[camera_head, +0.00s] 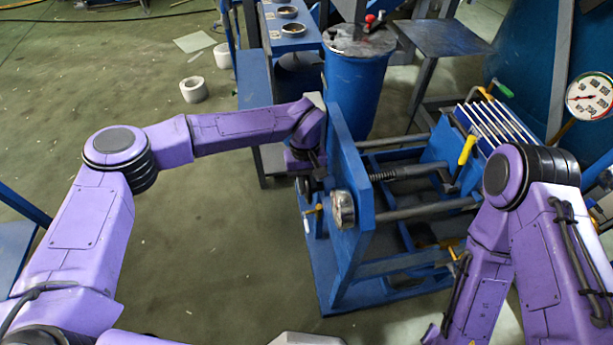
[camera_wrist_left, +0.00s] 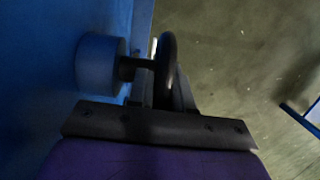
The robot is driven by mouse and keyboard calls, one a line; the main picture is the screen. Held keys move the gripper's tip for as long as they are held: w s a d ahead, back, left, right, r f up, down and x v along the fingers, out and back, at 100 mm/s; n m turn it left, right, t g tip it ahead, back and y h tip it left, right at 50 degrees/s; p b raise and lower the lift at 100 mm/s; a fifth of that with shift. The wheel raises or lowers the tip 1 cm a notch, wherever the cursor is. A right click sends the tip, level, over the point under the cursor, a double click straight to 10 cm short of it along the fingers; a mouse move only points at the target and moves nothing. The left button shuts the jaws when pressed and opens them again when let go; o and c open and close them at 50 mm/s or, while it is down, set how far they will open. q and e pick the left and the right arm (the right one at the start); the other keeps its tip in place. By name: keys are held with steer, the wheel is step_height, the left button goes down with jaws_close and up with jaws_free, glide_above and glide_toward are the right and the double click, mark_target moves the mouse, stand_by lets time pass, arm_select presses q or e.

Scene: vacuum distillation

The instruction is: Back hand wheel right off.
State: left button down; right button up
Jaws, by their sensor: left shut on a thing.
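The hand wheel (camera_wrist_left: 166,65) is a dark ring on a short dark stem in the left wrist view. The stem comes out of a round blue boss (camera_wrist_left: 98,65) on a blue plate. My left gripper (camera_wrist_left: 165,92) is shut on the wheel's rim, with its fingers either side of it. In the head view my left gripper (camera_head: 312,178) is at the left face of the upright blue end plate (camera_head: 345,190) of the press frame, and mostly hides the wheel. My right arm folds down at the right, its gripper out of view.
A threaded screw (camera_head: 400,173) and rods run right from the end plate to a stack of plates (camera_head: 495,122). A silver round knob (camera_head: 342,210) sits on the end plate. A blue drum (camera_head: 355,80) stands behind. Floor at the left is open, with white rolls (camera_head: 193,90).

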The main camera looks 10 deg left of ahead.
arm_select(q)
steer(key=shift+g, duration=0.3)
steer(key=c, duration=1.1)
jaws_free()
steer(key=v, duration=1)
steer(key=shift+w+a+r+b, duration=0.15)
steer(key=shift+r+b, duration=0.15)
steer(key=shift+b, duration=0.1)
